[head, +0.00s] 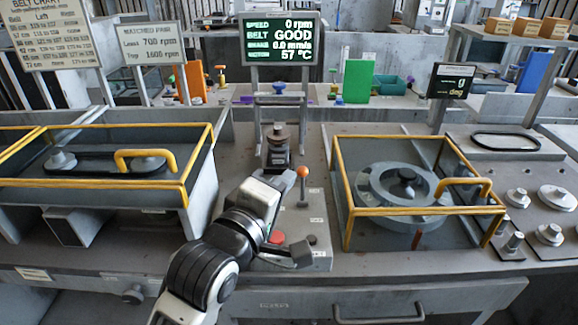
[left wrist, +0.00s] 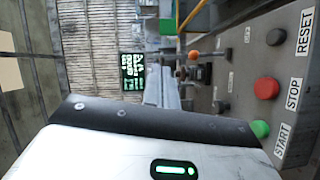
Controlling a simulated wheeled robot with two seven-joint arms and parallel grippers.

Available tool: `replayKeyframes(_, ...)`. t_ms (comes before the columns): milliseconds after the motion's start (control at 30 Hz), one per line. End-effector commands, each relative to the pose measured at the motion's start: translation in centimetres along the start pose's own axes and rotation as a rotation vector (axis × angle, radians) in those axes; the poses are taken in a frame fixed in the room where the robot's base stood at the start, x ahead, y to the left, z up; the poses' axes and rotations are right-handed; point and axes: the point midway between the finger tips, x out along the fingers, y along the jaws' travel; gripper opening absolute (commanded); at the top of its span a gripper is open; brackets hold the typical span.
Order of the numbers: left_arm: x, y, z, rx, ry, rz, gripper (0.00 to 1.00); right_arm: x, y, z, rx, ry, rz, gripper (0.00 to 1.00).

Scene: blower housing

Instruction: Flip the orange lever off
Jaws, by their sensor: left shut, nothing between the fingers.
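The orange lever (head: 303,172) has an orange ball on a thin grey stem. It stands upright on the grey control panel, right of centre in the head view. It also shows, small, in the left wrist view (left wrist: 194,55). My left gripper (head: 301,254) is shut and empty, low over the front of the panel. It is nearer to me than the lever and apart from it. In the left wrist view its housing fills the bottom and the fingertips are hidden. My right gripper is not in view.
The panel has a red STOP button (left wrist: 266,88), a green START button (left wrist: 260,129) and a black RESET button (left wrist: 275,37). Yellow-railed housings stand left (head: 197,150) and right (head: 343,205). The screen (head: 279,39) reads 0 rpm and belt GOOD.

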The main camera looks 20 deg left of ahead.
Motion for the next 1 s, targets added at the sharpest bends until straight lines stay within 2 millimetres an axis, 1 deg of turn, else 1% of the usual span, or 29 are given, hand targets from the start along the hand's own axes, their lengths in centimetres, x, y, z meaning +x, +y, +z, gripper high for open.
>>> replayKeyframes(33,-0.9,-2.9,0.2,0.105,-0.022,-0.104,0.0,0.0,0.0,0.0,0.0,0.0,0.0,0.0)
replayKeyframes(67,-1.5,-4.6,0.3,0.176,-0.041,-0.166,0.0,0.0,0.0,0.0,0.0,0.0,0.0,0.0)
replayKeyframes(100,-2.5,-6.8,0.4,0.274,-0.075,-0.248,0.0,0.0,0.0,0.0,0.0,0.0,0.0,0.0)
replayKeyframes(200,-5.2,-11.4,0.8,0.49,-0.185,-0.417,0.0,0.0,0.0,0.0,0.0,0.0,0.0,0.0)
replayKeyframes(300,-7.8,-14.8,1.1,0.661,-0.303,-0.538,0.0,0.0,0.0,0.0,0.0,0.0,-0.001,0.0)
replayKeyframes(500,-12.7,-19.8,1.7,0.922,-0.549,-0.687,0.0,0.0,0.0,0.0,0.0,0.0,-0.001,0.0)
replayKeyframes(667,-16.0,-23.4,2.4,1.097,-0.745,-0.731,0.0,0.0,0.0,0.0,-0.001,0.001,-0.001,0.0)
replayKeyframes(700,-16.7,-24.5,2.7,1.141,-0.79,-0.727,0.0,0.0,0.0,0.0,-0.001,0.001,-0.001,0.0)
replayKeyframes(733,-17.0,-25.4,3.0,1.175,-0.818,-0.717,0.0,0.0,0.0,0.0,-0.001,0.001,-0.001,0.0)
replayKeyframes(800,-16.8,-26.8,3.5,1.224,-0.825,-0.677,0.0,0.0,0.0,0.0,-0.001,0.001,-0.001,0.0)
replayKeyframes(1000,-15.3,-29.2,4.9,1.273,-0.745,-0.564,0.0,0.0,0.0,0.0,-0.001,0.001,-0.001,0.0)
